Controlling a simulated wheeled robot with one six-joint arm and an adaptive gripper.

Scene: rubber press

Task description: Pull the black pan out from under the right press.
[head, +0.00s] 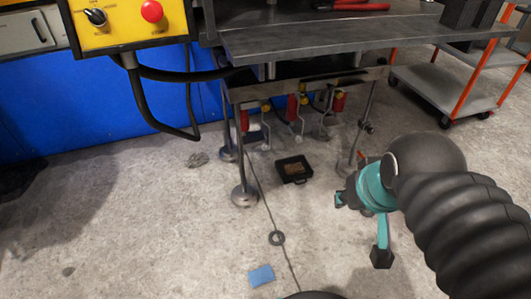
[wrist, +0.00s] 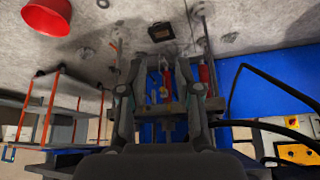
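The black pan (head: 293,169) is a small square tray with brownish stuff in it. It sits on the floor below the press (head: 300,75), between its front legs. In the wrist view, which is upside down, the pan (wrist: 160,32) shows at the top centre, ahead of my gripper (wrist: 161,62). The gripper's two fingers are spread apart with nothing between them. In the head view my gripper (head: 342,200) is to the right of and nearer than the pan, clear of it. Its fingers are small and partly hidden there.
A press leg with a round foot (head: 244,195) stands left of the pan. A blue sheet (head: 261,276) lies in front. A cart (head: 440,95) stands right; a red bowl (wrist: 47,15) shows in the wrist view.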

